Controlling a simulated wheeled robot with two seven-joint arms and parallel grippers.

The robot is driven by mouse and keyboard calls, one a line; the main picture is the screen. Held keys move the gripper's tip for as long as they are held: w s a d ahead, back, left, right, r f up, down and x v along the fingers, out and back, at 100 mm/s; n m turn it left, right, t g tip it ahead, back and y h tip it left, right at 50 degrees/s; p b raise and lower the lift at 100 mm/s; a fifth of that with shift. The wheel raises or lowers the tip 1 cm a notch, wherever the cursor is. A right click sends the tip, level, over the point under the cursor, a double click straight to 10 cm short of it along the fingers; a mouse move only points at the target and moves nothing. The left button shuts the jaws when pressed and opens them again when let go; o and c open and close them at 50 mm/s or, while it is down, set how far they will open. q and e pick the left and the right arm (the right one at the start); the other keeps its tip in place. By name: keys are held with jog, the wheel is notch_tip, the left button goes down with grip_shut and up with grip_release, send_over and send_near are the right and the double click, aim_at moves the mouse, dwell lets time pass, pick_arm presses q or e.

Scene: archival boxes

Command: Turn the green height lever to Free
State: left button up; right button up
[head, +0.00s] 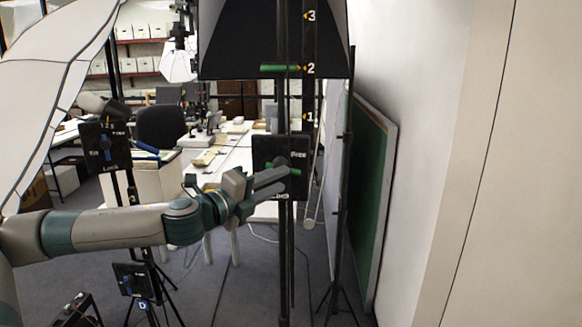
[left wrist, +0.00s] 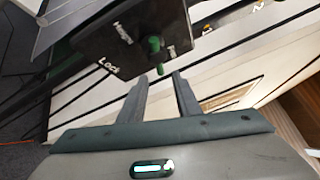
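The black height plate (head: 262,150) stands on a dark pole right of centre in the head view. It carries white lettering, with "Free" on its upper right and "Lock" near its bottom edge. The green lever (head: 295,171) shows at the plate's right part, partly behind my gripper. In the left wrist view the green lever (left wrist: 155,44) juts from the plate (left wrist: 105,45), just beyond my fingertips. My left gripper (left wrist: 163,80) is open and empty; its two fingers (head: 283,181) are apart in front of the plate. I cannot tell whether a finger touches the lever. My right gripper is out of view.
A green marker (head: 279,68) sits at 2 on the numbered scale above. Another black plate with a blue lever (head: 105,143) stands at left, and a third (head: 133,280) is low. A green board (head: 368,200) leans at the right wall. White tables (head: 235,160) lie behind.

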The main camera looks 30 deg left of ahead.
aim_at(294, 173)
pick_arm(q)
jog(key=w, duration=0.1)
jog(key=w+p, duration=0.2)
jog(key=w, duration=0.1)
jog(key=shift+w+d+r, duration=0.1)
jog(key=shift+d+r, duration=0.05)
jog(key=shift+d, duration=0.1)
jog(key=shift+w+d+p, duration=0.1)
jog(key=shift+w+p, duration=0.25)
jog(key=shift+w, duration=0.3)
